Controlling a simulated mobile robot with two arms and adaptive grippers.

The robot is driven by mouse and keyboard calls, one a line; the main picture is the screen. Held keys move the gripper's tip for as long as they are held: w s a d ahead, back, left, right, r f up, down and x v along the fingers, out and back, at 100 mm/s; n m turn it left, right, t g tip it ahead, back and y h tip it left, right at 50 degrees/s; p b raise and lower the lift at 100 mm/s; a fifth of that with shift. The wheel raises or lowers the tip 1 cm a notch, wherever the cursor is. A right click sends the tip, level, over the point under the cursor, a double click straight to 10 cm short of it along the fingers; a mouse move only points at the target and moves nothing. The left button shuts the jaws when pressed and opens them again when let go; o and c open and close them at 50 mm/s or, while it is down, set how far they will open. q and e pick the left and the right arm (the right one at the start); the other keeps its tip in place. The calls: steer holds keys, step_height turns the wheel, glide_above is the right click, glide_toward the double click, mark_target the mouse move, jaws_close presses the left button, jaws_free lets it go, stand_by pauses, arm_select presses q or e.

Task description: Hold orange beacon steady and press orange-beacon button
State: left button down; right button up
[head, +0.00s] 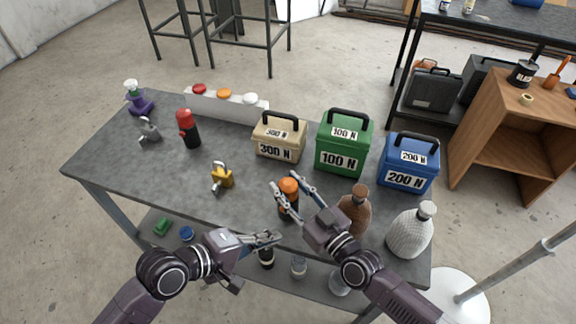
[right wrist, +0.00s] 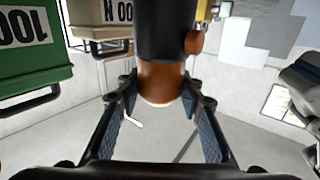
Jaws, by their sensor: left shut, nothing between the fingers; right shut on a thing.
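The orange beacon (head: 288,187), an orange dome on a black body, stands near the front edge of the grey table. My right gripper (head: 282,179) is shut on it, with a finger on either side of the dome. The right wrist view, seemingly upside down, shows the orange dome (right wrist: 160,82) between the fingertips and the black body above it in the picture. A small orange-brown knob (right wrist: 195,42), which looks like its button, sticks out from the body's side. My left gripper (head: 268,238) is shut and empty at the table's front edge, apart from the beacon.
Green (head: 343,158), beige (head: 278,152) and blue weights stand behind. A brown bottle (head: 354,208) and white bottle (head: 411,231) stand close to the right. A red beacon (head: 188,128) stands farther left.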

steer(key=o, duration=1.4)
steer(key=shift+c, duration=0.2)
steer(key=shift+s+d, duration=0.1)
